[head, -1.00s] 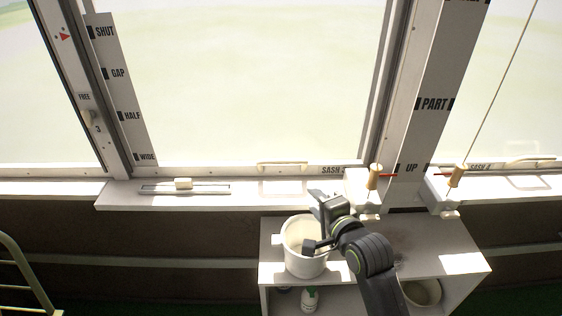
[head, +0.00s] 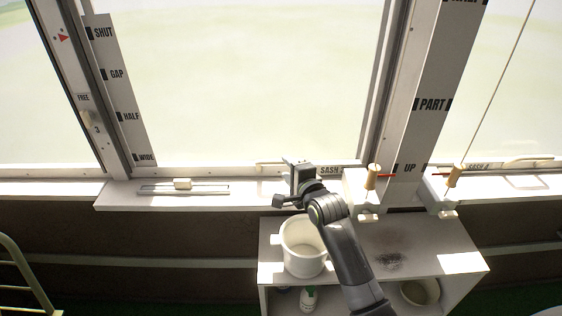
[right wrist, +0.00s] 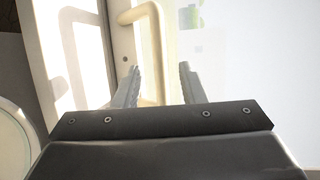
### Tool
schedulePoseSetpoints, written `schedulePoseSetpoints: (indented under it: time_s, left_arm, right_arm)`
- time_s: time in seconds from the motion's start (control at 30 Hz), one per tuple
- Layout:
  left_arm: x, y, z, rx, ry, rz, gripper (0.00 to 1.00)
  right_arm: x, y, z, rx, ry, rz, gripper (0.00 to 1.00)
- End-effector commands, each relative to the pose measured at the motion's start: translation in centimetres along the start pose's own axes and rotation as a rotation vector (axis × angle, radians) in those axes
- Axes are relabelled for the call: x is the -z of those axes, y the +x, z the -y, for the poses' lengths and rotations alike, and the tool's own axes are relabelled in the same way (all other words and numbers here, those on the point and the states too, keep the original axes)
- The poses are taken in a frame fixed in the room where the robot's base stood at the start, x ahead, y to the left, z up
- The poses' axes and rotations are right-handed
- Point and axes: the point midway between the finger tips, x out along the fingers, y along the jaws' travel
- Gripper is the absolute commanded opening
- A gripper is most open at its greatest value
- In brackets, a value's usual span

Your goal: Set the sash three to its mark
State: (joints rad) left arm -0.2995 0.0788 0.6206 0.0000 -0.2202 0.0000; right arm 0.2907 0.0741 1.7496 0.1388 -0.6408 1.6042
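Sash three is the large window whose bottom rail (head: 215,169) carries a partly covered "SASH 3" label. Its cream handle (head: 264,164) is on that rail, its right part hidden by my gripper. A strip (head: 118,90) marked SHUT, GAP, HALF and WIDE stands at the window's left side. My right gripper (head: 285,182) is at the sill by the handle. In the right wrist view its two fingers (right wrist: 160,78) are apart, with the handle (right wrist: 153,45) showing between them; I cannot tell how deep it sits. My left gripper is not in view.
A lever (head: 91,122) sits between "FREE" and "3" on the left post. A small slider block (head: 183,184) is on the sill. A white bucket (head: 303,250) stands on a shelf unit (head: 430,238) below. Wooden cord toggles (head: 373,177) hang at the right post.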

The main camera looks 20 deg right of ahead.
Motion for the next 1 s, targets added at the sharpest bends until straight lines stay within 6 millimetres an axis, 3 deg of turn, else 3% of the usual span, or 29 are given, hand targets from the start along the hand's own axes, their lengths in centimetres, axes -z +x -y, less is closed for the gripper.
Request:
schedulePoseSetpoints:
  time_s: [0.33,0.8,1.0]
  left_arm:
    - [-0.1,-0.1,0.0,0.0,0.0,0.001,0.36]
    - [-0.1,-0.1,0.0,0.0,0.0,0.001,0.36]
    - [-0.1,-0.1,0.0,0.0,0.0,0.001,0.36]
  right_arm:
    - [0.0,4.3,0.0,-0.001,-0.002,0.0,0.38]
    - [0.0,5.2,0.0,0.0,-0.002,-0.001,0.38]
    - [0.0,5.2,0.0,0.0,-0.001,-0.001,0.13]
